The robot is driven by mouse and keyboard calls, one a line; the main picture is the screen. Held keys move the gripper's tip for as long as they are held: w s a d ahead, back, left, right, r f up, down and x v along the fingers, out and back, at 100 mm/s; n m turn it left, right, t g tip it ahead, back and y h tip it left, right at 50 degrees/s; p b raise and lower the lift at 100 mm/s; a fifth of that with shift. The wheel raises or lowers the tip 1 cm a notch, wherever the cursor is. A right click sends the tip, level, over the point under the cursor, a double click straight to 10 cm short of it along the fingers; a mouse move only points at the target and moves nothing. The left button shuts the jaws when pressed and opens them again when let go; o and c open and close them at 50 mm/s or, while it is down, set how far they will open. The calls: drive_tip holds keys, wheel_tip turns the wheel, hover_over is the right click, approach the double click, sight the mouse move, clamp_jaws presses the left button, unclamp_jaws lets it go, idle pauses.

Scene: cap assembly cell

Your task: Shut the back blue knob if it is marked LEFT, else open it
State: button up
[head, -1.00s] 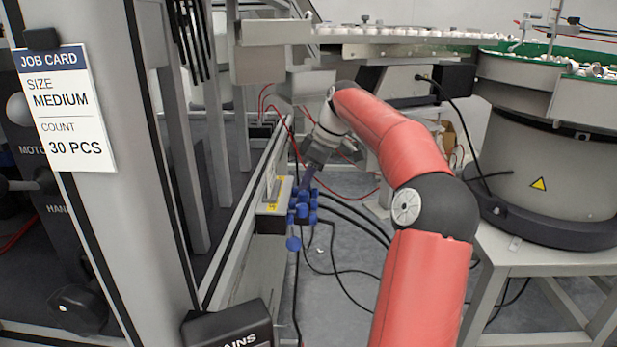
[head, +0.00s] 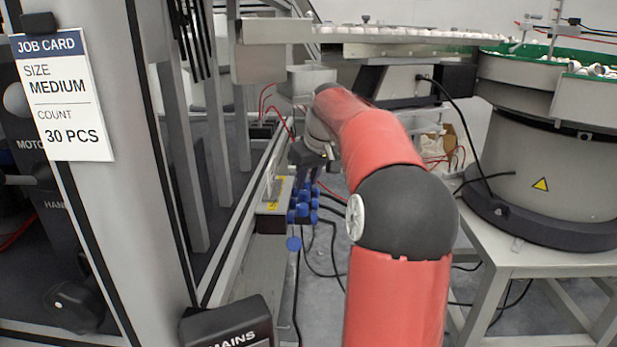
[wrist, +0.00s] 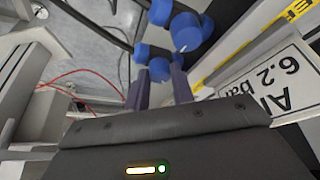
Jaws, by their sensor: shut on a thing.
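A group of blue knobs (head: 302,206) sits on the side of the machine frame in the head view. The wrist view shows them closer, with one blue knob (wrist: 160,68) between the fingertips of my gripper (wrist: 161,82), at the end of the group nearest my wrist. My gripper is shut on that knob, which appears to be the back one. Other blue knobs (wrist: 186,32) lie just beyond it. I cannot read a LEFT mark on any knob.
A yellow label (wrist: 247,45) and an upside-down plate reading 6.2 bar (wrist: 272,80) lie beside the knobs. Black hoses run from them over the floor. A job card (head: 65,95) hangs on the left post. A bowl feeder (head: 545,165) stands at right.

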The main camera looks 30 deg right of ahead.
drive_tip(key=shift+w+a+r+m+h, duration=0.15)
drive_tip(key=shift+m+h, duration=0.25)
drive_tip(key=shift+m, duration=0.6)
drive_tip(key=o, duration=1)
